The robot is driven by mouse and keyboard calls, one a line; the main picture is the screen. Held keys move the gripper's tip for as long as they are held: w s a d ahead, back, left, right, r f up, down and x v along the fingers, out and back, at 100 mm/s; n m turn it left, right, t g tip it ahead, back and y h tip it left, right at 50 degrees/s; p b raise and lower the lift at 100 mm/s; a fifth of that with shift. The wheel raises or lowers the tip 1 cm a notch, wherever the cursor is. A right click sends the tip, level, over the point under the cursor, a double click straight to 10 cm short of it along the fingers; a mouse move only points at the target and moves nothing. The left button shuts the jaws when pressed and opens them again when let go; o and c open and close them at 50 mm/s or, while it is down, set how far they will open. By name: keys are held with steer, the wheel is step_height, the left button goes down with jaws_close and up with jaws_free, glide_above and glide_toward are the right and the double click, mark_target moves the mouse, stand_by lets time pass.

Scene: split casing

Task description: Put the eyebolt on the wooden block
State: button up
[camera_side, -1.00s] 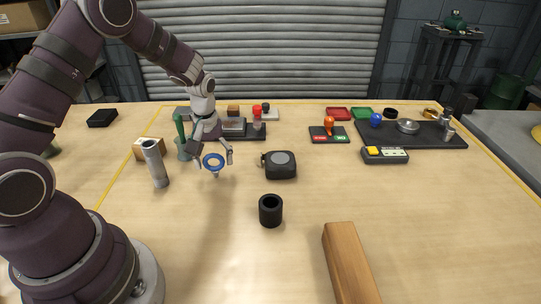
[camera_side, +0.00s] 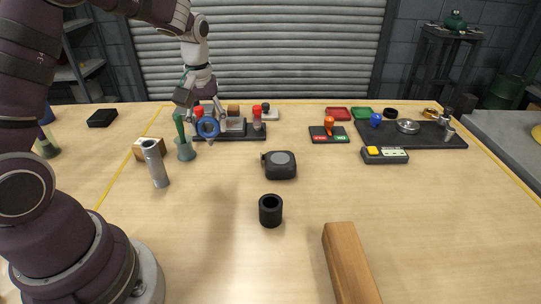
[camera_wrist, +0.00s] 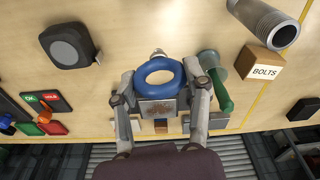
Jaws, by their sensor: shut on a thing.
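The eyebolt, a blue ring with a short metal shank, hangs in the air between my gripper's fingers in the side view (camera_side: 216,129); it also shows in the wrist view (camera_wrist: 160,92). My gripper (camera_wrist: 160,84) is shut on the ring, with one finger on each side. In the side view my gripper (camera_side: 209,117) is above the back left of the table. A long wooden bar (camera_side: 350,262) lies at the front right.
A grey pipe (camera_side: 155,164) stands upright in front of the small block. A cup (camera_side: 186,151) with a green-handled tool is close beside the block. A tape measure (camera_side: 280,165) and a black cylinder (camera_side: 270,211) stand mid-table. A dark tray (camera_side: 240,132) lies behind.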

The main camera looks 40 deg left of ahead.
steer(key=s+d+m+h, duration=0.1)
steer(key=s+d+m, duration=0.45)
steer(key=d, duration=0.25)
steer(key=s+d+r+m, duration=0.1)
steer(key=s+d+m, duration=0.3)
steer(key=d+m, duration=0.4)
steer(key=s+d+m+h, duration=0.1)
steer(key=s+d+m, duration=0.35)
steer(key=d, duration=0.45)
steer(key=m, duration=0.1)
glide_above(365, 288)
steer(key=shift+s+a+f, duration=0.2)
steer(key=shift+s+f, duration=0.05)
steer(key=shift+f, duration=2.05)
steer(key=o, duration=1.2)
steer(key=shift+f, duration=0.15)
steer(key=shift+o, duration=0.2)
